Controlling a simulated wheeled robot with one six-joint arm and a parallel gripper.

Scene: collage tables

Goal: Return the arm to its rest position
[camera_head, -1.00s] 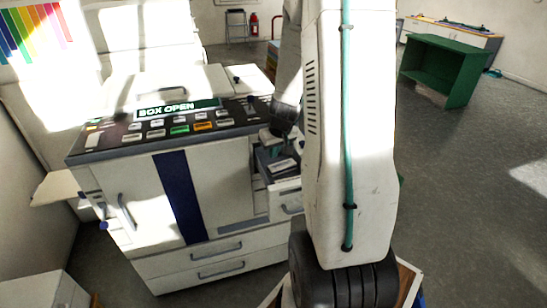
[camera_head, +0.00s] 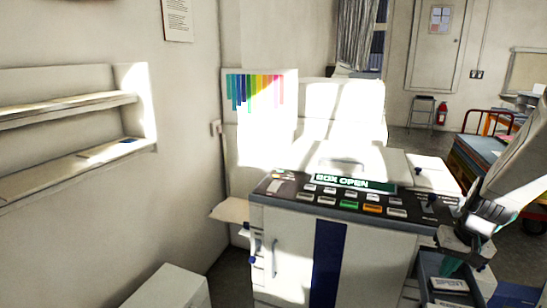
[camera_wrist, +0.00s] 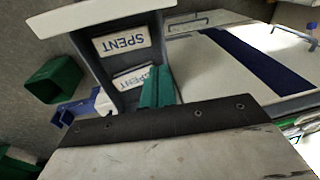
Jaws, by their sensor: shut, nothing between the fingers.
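My gripper (camera_head: 447,268) is at the lower right of the head view, at the end of my pale arm (camera_head: 515,165). It hangs over the open drawer beside the large white machine (camera_head: 285,262). In the wrist view, its teal fingers (camera_wrist: 157,86) are shut together with nothing between them. Beyond the fingers, white packets marked SPENT (camera_wrist: 122,40) lie in the dark open drawer (camera_wrist: 128,98). Whether the fingers are inside the drawer or only above it, I cannot tell.
The machine's panel reads BOX OPEN (camera_head: 352,183). In the wrist view, a green bin (camera_wrist: 53,80) stands on the floor at left, near a blue object (camera_wrist: 72,112). Wall shelves (camera_head: 70,112) are at left, a red extinguisher (camera_head: 442,113) at the back.

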